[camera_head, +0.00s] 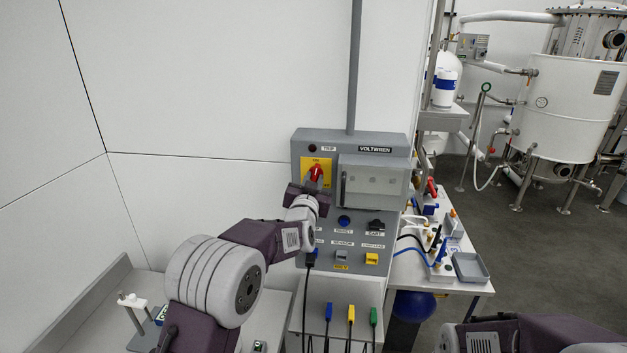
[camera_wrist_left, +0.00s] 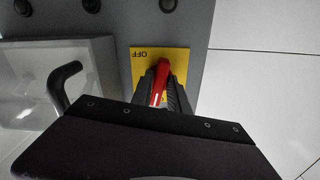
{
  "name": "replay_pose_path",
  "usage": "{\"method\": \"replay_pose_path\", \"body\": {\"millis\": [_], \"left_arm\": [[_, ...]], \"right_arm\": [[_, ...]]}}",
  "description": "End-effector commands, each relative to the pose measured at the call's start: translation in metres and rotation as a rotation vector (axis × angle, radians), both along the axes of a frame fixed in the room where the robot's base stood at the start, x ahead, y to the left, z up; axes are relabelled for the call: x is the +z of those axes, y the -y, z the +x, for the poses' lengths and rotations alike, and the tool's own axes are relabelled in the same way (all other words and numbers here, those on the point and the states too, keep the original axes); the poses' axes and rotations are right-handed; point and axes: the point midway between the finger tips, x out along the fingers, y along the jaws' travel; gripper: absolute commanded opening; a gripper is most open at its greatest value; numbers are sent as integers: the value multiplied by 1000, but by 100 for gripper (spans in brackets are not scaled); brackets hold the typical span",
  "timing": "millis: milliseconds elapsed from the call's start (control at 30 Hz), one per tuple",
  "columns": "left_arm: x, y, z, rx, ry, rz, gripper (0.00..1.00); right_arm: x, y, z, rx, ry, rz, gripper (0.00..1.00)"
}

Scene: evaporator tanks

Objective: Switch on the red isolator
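The red isolator (camera_head: 316,172) is a red rotary handle on a yellow plate, at the upper left of the grey VOLTWREN panel. It also shows in the left wrist view (camera_wrist_left: 160,80), rising at a slight tilt between the fingers, with the word OFF on the yellow plate (camera_wrist_left: 145,58) beside it. My left gripper (camera_head: 313,184) is at the handle; in the left wrist view its fingers (camera_wrist_left: 162,92) lie close on both sides of the red handle and look shut on it. The handle's lower part is hidden by the gripper. My right gripper is outside both views.
A clear-covered box (camera_head: 375,182) with a dark bar handle adjoins the isolator. Below are a black CART switch (camera_head: 376,225), a blue button (camera_head: 344,220) and coloured plugs with cables. A side table (camera_head: 470,285) with a grey tray stands right; tanks (camera_head: 570,105) are behind.

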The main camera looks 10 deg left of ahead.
Motion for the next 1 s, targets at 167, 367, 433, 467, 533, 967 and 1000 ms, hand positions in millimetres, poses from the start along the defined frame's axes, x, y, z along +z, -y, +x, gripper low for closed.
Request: {"method": "replay_pose_path", "body": {"millis": [167,367,433,467,533,967,1000], "left_arm": [[0,0,0,0,0,0,0],[-6,0,0,0,0,-131,0],[-5,1,0,0,-2,-189,0],[-4,1,0,-1,-4,-206,0],[-1,1,0,0,-7,-230,0],[0,1,0,0,-8,-231,36],[0,1,0,0,-8,-230,36]], "right_arm": [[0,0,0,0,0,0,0],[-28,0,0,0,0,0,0],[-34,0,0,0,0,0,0],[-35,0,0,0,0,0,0],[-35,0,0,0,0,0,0],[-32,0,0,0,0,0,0],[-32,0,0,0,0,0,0]]}}
